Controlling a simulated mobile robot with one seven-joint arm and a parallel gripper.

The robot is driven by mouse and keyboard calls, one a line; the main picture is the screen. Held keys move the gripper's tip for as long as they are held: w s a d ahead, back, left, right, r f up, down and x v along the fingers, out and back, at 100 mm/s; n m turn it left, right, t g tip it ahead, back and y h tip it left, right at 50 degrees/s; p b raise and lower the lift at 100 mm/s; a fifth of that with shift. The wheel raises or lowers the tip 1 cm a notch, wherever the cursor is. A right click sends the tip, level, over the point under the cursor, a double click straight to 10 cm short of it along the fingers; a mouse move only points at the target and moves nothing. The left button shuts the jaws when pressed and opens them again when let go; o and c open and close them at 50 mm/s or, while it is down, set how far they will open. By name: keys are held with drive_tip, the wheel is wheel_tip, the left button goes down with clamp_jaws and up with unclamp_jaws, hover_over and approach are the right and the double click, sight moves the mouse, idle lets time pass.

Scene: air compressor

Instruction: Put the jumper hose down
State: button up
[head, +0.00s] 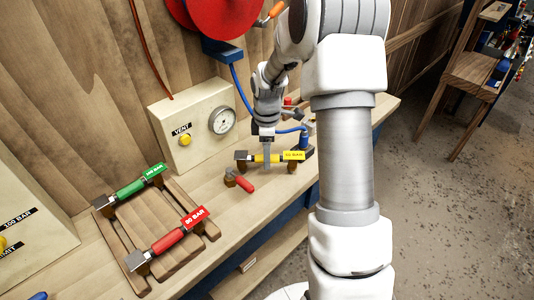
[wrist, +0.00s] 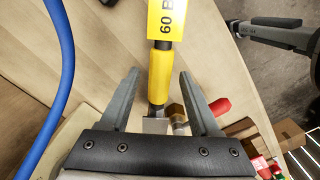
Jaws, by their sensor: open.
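The jumper hose with a yellow sleeve (head: 274,158) and a yellow tag reading 60 BAR (head: 294,155) lies across the back of the wooden bench, apparently on small wooden supports. My gripper (head: 266,164) is above and around its sleeve. In the wrist view my gripper (wrist: 158,74) is open, one finger on each side of the yellow sleeve (wrist: 159,76), with visible gaps. The hose's metal end shows between the fingers near the palm. Whether the hose bears fully on its supports is partly hidden.
A wooden rack (head: 118,222) holds a green hose (head: 131,189) and a red hose (head: 168,240). A red-handled fitting (head: 243,183) lies just in front of my gripper. A vent box with gauge (head: 190,125) stands behind, and a blue hose (head: 240,88) hangs close by.

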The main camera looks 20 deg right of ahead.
wheel_tip(320, 180, up, 12)
drive_tip(key=p, duration=0.1)
drive_tip(key=s+a+r+m+t, duration=0.2)
drive_tip(key=s+a+r+m, duration=0.4)
drive_tip(key=s+r, duration=0.5)
drive_tip(key=s+a+m+t, duration=0.3)
drive_tip(key=s+m, duration=0.4)
drive_tip(key=s, duration=0.6)
drive_tip(key=shift+s+a+r+t, duration=0.2)
drive_tip(key=shift+s+r+t, duration=0.05)
drive_tip(key=shift+s+t, duration=0.1)
drive_tip(key=shift+c, duration=1)
